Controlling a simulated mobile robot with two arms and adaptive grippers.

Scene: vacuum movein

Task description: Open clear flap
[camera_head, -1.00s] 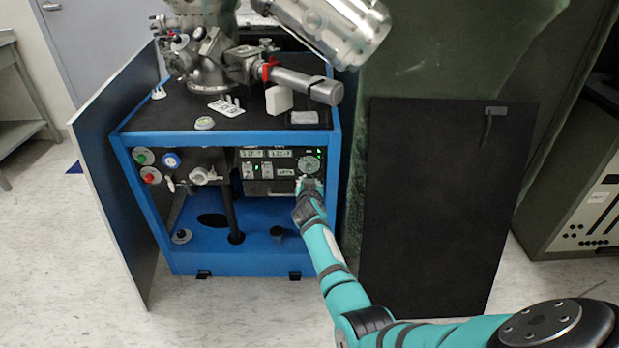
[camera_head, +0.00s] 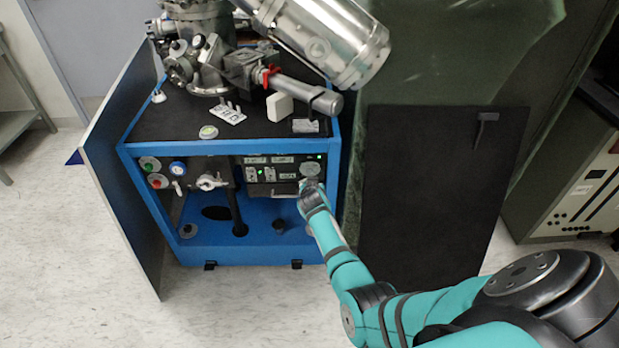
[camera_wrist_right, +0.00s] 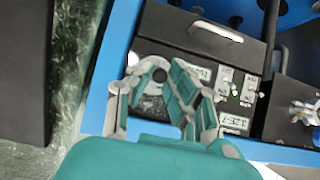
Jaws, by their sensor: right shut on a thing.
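The black control panel (camera_head: 283,172) is set in the upper right of the blue cabinet's front, with lit displays and a round dial (camera_head: 310,170). In the right wrist view the dial (camera_wrist_right: 152,74) shows between the fingers. My right gripper (camera_head: 307,184) is at the panel's right end, just below the dial. It also shows in the right wrist view (camera_wrist_right: 158,68), with its fingers on both sides of the dial area, shut on a part there. The held part is hard to make out. I cannot pick out the clear flap by its edges. My left gripper is out of view.
The blue cabinet (camera_head: 225,253) carries metal vacuum equipment (camera_head: 325,40) on top. A grey side panel (camera_head: 125,175) stands at its left. A black board (camera_head: 435,200) leans at the right. Valves (camera_head: 205,182) sit left of the control panel. Floor is clear at front left.

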